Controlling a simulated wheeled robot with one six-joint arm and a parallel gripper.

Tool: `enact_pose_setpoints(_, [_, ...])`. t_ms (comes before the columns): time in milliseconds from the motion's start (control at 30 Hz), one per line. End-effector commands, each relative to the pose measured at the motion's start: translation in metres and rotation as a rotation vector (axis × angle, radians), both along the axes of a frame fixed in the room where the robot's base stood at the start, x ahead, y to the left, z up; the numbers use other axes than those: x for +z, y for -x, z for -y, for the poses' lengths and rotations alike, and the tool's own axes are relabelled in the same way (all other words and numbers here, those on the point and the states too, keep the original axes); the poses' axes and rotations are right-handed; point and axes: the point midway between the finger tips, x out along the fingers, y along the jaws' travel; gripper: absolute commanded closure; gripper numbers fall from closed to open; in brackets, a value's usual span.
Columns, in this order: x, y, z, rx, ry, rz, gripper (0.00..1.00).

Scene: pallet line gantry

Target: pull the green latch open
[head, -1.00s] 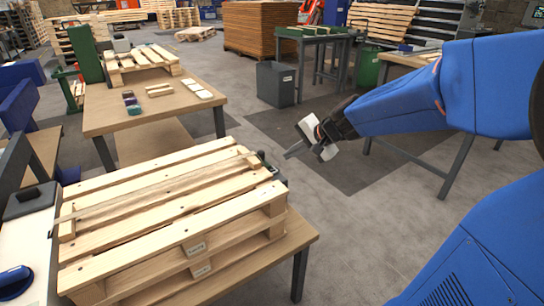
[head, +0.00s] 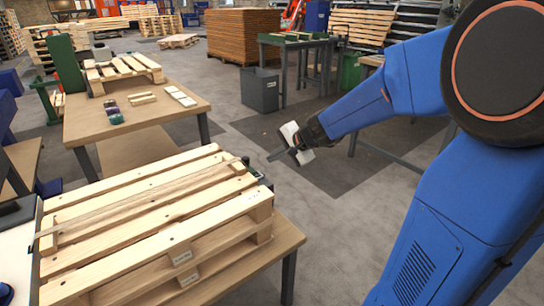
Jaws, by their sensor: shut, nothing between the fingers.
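My gripper (head: 275,156) is at the end of my blue arm in the head view. It is shut and empty, its narrow grey fingers pointing left over the open floor. It shows just above and right of the far right corner of the stacked wooden pallets (head: 150,212); how far apart they are in depth, I cannot tell. A small dark, slightly greenish fitting (head: 257,173) shows behind that corner, partly hidden by the pallet. I cannot tell whether it is the green latch; no latch is clearly visible elsewhere.
The pallets stand on a wooden table (head: 262,262). Behind it, another table (head: 135,125) holds a pallet, small coloured blocks and wooden pieces. A grey bin (head: 260,90) stands on the floor near a green-grey bench (head: 297,42). Floor between the tables and my arm is clear.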

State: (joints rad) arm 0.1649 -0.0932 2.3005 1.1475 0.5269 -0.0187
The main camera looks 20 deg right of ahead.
Motion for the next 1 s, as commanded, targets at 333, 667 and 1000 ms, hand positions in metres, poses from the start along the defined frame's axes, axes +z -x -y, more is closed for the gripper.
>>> enact_pose_setpoints(333, [-0.038, -0.034, -0.02, 0.002, -0.001, -0.004, 1.0])
enact_pose_setpoints(667, [-0.052, -0.069, -0.039, 0.002, 0.0, -0.001, 1.0])
enact_pose_setpoints(1000, [-0.052, -0.083, -0.047, 0.0, 0.0, -0.001, 1.0])
